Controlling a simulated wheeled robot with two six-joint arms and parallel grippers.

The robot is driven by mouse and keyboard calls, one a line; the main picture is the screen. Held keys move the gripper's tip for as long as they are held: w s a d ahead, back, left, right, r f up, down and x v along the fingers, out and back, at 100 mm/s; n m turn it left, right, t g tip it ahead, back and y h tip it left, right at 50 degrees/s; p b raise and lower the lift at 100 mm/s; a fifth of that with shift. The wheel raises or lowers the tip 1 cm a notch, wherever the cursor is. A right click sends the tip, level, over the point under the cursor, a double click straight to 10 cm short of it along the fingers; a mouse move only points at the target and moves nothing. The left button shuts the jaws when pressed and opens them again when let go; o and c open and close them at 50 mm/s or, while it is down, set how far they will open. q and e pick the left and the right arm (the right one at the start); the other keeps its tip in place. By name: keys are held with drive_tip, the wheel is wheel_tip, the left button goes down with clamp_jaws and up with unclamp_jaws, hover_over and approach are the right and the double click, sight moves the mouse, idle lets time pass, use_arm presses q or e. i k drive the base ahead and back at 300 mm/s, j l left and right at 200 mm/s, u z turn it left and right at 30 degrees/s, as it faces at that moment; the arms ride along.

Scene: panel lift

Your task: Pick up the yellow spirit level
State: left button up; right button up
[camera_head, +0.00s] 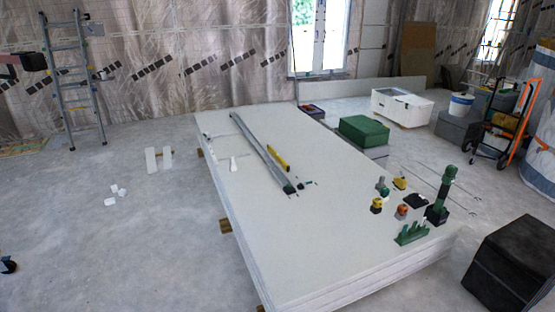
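The yellow spirit level (278,158) lies flat on the top of a stack of large pale panels (330,240), near the middle of the stack. It is a short yellow bar, just right of a long grey metal rail (258,148) and roughly along the same direction. A small gap seems to part the two.
Green and yellow tools (411,233) crowd the stack's right end. A green box (364,130) stands behind it. A ladder (73,80) leans at the back left, and a black box (511,262) stands at the right. Floor left of the stack is mostly clear.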

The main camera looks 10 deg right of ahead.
sight(284, 165)
drive_tip(key=i+j+u, duration=0.1)
drive_tip(key=i+u, duration=0.25)
drive_tip(key=i+j+u, duration=0.1)
drive_tip(key=u, duration=0.2)
drive_tip(key=i, duration=1.75)
drive_tip(key=i+u, duration=0.15)
drive_tip(key=i, duration=0.4)
drive_tip(key=i+u, duration=0.15)
drive_tip(key=i, duration=0.45)
drive_tip(key=i+l+u, duration=0.15)
drive_tip(key=i, duration=0.4)
drive_tip(key=i+z, duration=0.2)
drive_tip(key=i, duration=0.35)
drive_tip(key=i+z, duration=0.2)
drive_tip(key=i, duration=0.4)
drive_tip(key=i+j+z, duration=0.2)
drive_tip(key=i, duration=0.35)
drive_tip(key=i+z, duration=0.4)
drive_tip(key=i, duration=0.45)
drive_tip(key=i+j+z, duration=0.15)
drive_tip(key=i+z, duration=0.2)
drive_tip(key=i, duration=0.5)
drive_tip(key=z, duration=0.45)
drive_tip(key=i+z, duration=0.1)
drive_tip(key=z, duration=0.3)
drive_tip(key=j+z, duration=0.1)
drive_tip(key=z, duration=0.35)
drive_tip(key=i+j+z, duration=0.1)
drive_tip(key=z, duration=2.2)
